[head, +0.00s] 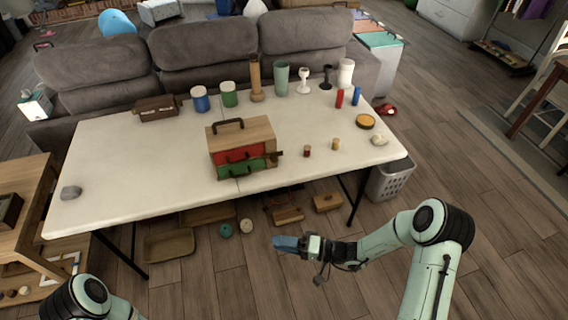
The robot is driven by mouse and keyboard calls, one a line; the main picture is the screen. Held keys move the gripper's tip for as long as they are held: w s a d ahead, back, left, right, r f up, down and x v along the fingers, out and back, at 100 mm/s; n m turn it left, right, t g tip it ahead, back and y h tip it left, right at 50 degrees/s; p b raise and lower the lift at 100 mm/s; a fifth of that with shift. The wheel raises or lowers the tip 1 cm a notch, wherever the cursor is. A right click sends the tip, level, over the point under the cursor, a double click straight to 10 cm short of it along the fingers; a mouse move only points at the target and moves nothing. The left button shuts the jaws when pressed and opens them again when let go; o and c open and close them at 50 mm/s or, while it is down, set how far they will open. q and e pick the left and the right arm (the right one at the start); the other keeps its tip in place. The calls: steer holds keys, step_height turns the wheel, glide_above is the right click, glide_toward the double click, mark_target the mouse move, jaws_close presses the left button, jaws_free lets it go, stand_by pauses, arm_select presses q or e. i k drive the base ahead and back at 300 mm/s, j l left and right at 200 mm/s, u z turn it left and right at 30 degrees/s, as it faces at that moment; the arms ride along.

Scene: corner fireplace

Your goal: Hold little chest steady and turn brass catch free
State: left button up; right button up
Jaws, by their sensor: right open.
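The little chest (242,136) stands upright near the middle of the white table. It has a pale wood top with a dark handle, a red drawer (238,154) and a green drawer (240,168). A small dark piece (277,154) sticks out at its right side; I cannot tell if it is the brass catch. My right gripper (284,243) is open, in front of the table's near edge, below and right of the chest and apart from it. Its fingers point left. Only part of my left arm shows at the lower left; its gripper is out of view.
The white table (130,180) has free room left of the chest. Behind the chest stand a brown box (157,108), jars (200,99), a tall wooden cylinder (255,78) and cups. Two small pegs (336,144) stand to its right. A grey sofa (205,50) backs the table.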

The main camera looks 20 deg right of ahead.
mark_target(272, 157)
steer(key=i+j+z, duration=0.25)
steer(key=i+z, duration=0.2)
steer(key=i+j+z, duration=0.65)
steer(key=j+z, duration=0.15)
steer(key=z, duration=0.15)
